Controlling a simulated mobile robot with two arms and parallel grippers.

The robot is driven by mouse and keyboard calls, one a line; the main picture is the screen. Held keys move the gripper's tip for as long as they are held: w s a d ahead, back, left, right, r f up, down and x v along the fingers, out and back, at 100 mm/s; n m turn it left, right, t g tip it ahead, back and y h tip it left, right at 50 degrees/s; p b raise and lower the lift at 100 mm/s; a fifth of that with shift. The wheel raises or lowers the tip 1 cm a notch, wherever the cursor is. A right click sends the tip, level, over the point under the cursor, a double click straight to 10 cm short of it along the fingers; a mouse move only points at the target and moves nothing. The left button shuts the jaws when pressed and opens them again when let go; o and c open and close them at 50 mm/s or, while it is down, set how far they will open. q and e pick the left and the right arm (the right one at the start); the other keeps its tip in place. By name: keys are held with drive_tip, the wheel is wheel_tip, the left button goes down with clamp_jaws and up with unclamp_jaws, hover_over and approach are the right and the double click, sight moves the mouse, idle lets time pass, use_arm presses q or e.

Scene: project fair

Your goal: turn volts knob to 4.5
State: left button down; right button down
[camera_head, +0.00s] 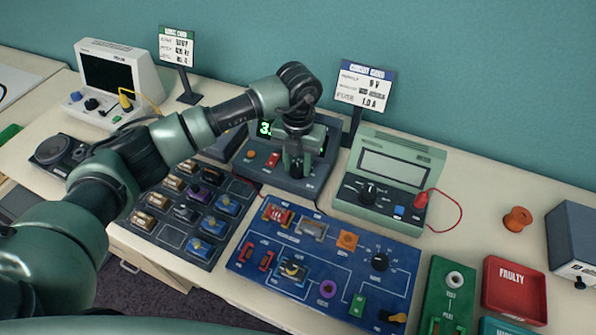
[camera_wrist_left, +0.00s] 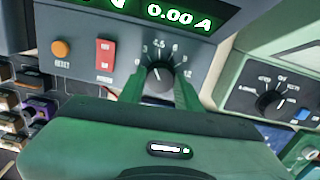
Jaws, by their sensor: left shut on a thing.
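The dark grey power supply (camera_head: 258,166) stands at the back of the bench, with a green display whose visible part begins with 3 in the head view. My left gripper (camera_head: 296,166) reaches down over its front from above and hides the volts knob there. In the left wrist view the black volts knob (camera_wrist_left: 159,76) sits between the two green fingers of my left gripper (camera_wrist_left: 159,88), which are shut on its sides. The scale around it shows 3, 4.5, 6 and higher marks. The pointer faces roughly upward, near 4.5; its exact setting is hard to read. My right gripper is out of view.
The supply's orange reset button (camera_wrist_left: 62,48) and red power switch (camera_wrist_left: 105,55) are left of the knob. A green multimeter (camera_head: 390,180) stands close on the right. A blue circuit board (camera_head: 325,262) and a dark component tray (camera_head: 190,215) lie in front.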

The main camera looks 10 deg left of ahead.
sight(298, 168)
use_arm(q)
drive_tip(key=m+b, duration=0.3)
drive_tip(key=shift+f, duration=0.1)
drive_tip(key=shift+m+b, duration=0.3)
drive_tip(key=shift+m, duration=0.1)
drive_tip(key=c, duration=1)
unclamp_jaws()
wheel_tip(298, 168, up, 8)
drive_tip(key=shift+b, duration=1.1)
